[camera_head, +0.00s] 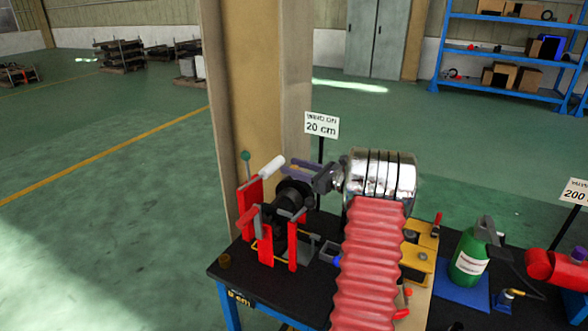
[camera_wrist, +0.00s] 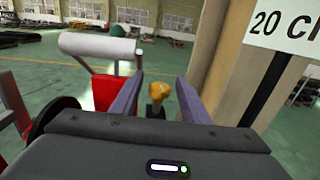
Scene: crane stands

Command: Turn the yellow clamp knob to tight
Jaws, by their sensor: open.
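The yellow clamp knob (camera_wrist: 159,90) stands on a dark stem in the wrist view, in the gap between my two purple fingers. My gripper (camera_wrist: 159,77) is open, with one finger on each side of the knob. A gap shows on both sides, so neither finger seems to touch it. In the head view my gripper (camera_head: 292,168) reaches left over the red crane stand (camera_head: 250,205). There the knob is mostly hidden by the fingers, and its turn position cannot be read.
A white crank handle (camera_head: 272,166) lies close to the fingertips; it also shows in the wrist view (camera_wrist: 100,44). A green-balled lever (camera_head: 245,157) rises at left. A "WIND ON 20 cm" sign (camera_head: 321,125) stands behind my gripper. A green bottle (camera_head: 468,262) is at right.

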